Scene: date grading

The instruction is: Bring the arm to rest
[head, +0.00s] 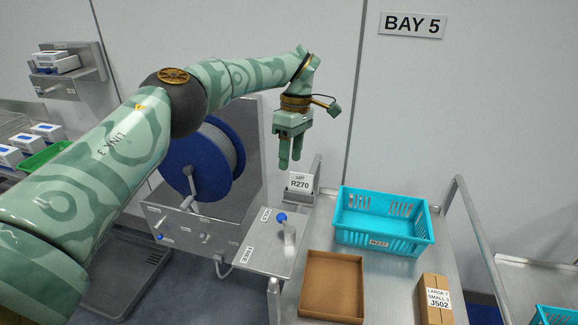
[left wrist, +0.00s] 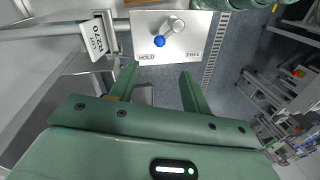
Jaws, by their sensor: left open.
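My left arm reaches in from the left of the head view. Its green gripper (head: 290,160) hangs with the fingers pointing down, in front of the wall and above the LOT R270 card (head: 300,182). In the left wrist view the two fingers of the gripper (left wrist: 158,80) are spread apart with nothing between them. Beyond the fingertips lies a metal plate (left wrist: 195,40) marked HOLD and FREE, with a blue-knobbed lever (left wrist: 160,41). The right gripper does not show in either view.
A turquoise crate (head: 382,241) and an open brown cardboard tray (head: 332,315) stand on the metal table. A small carton marked J502 (head: 435,312) is at the right. A large blue reel (head: 180,170) stands behind my left arm. Wall space right of the gripper is clear.

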